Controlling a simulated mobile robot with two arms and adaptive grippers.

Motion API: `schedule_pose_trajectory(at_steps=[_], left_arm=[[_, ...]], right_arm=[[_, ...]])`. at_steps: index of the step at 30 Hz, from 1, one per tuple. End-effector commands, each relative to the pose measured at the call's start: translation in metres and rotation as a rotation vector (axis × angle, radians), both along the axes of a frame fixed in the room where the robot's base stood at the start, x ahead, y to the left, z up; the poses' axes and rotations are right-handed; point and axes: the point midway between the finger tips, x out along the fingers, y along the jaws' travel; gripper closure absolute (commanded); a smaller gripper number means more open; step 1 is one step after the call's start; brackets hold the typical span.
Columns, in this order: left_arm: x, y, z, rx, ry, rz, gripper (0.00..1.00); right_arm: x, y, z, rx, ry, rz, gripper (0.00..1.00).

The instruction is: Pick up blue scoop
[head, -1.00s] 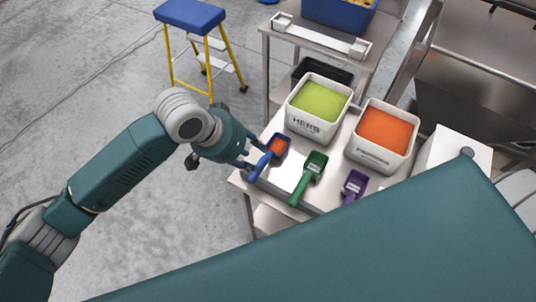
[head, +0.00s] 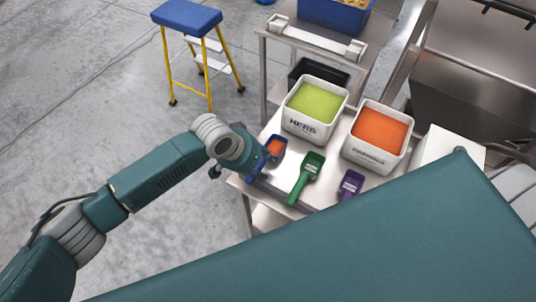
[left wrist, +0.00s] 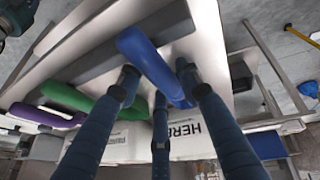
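The blue scoop (head: 278,142) holds orange contents and lies at the left front of the metal table (head: 322,190). In the head view my left gripper (head: 262,163) is right over its handle and hides most of it. In the left wrist view the blue handle (left wrist: 148,58) lies between the spread fingers of my left gripper (left wrist: 156,82). The fingers look open around the handle; whether any touches it is unclear. My right gripper is not in view.
A green scoop (head: 307,178) and a purple scoop (head: 350,186) lie to the right. Behind stand a bin of green contents (head: 306,124) and a bin of orange contents (head: 366,152). A blue-topped step stool (head: 187,17) stands on the floor at the left.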

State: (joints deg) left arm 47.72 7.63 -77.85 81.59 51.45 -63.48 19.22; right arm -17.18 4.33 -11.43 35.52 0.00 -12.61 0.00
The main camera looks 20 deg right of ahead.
Motion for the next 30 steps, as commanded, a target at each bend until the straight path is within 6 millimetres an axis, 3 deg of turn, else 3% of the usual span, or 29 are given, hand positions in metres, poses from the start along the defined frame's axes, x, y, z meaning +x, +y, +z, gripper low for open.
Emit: schedule_pose_trajectory(at_steps=[7, 12, 13, 25, 30], left_arm=[[0.0, -0.001, -0.003, 0.001, -0.001, 0.0, 0.65], [0.0, 0.0, -0.002, 0.001, -0.001, 0.0, 0.97], [0.0, -0.001, -0.002, 0.001, -0.001, 0.0, 0.99], [0.001, -0.001, 0.0, -0.001, -0.002, 0.001, 0.99], [0.001, -0.002, 0.013, -0.002, -0.002, 0.0, 0.99]], right_arm=[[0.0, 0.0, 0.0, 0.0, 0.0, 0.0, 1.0], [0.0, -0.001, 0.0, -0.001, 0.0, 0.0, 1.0], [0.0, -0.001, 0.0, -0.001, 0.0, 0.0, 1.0], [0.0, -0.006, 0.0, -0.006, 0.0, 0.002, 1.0], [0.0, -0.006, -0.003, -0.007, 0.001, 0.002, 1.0]])
